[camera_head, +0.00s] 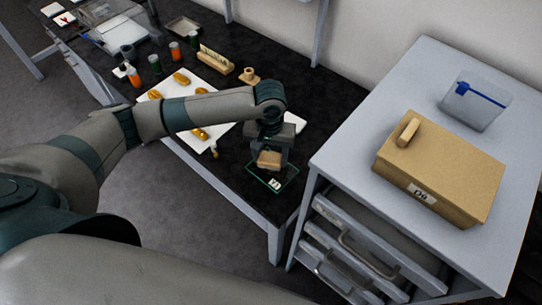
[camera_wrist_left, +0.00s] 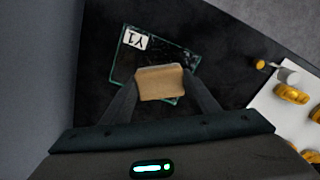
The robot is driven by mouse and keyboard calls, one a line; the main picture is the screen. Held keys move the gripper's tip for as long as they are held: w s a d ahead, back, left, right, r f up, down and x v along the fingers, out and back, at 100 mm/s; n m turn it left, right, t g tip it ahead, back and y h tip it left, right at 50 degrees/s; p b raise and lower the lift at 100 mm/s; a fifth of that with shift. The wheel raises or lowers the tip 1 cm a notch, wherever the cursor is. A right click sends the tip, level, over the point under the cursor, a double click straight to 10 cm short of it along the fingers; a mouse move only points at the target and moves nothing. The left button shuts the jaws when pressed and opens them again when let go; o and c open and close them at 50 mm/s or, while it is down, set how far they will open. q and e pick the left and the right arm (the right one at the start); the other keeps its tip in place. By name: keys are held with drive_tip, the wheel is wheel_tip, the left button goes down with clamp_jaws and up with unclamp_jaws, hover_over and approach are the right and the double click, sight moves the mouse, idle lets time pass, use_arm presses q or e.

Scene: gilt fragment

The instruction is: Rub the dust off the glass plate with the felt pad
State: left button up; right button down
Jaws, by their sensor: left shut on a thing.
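The glass plate (camera_head: 264,182) lies flat on the black table near its front right corner. It has a white label and a thin green edge, and it also shows in the left wrist view (camera_wrist_left: 122,68). My left gripper (camera_head: 270,152) is shut on the tan felt pad (camera_head: 269,160). My right gripper is not in view.
A white sheet (camera_head: 222,88) with several gilt pieces lies left of the plate. Small bottles and a wooden rack (camera_head: 215,60) stand behind it. A grey drawer cabinet (camera_head: 345,150) with a wooden box (camera_head: 440,170) and a clear bin (camera_head: 476,103) stands close on the right.

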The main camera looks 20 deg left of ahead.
use_arm(q)
drive_tip(key=shift+a, duration=0.1)
drive_tip(key=shift+w+a+p, duration=0.3)
drive_tip(key=shift+a+p, duration=0.25)
drive_tip(key=shift+a, duration=0.2)
drive_tip(key=shift+w+a+p, duration=0.3)
drive_tip(key=shift+a+p, duration=0.05)
drive_tip(key=shift+a, duration=0.4)
drive_tip(key=shift+a+f, duration=0.15)
drive_tip(key=shift+p, duration=0.8)
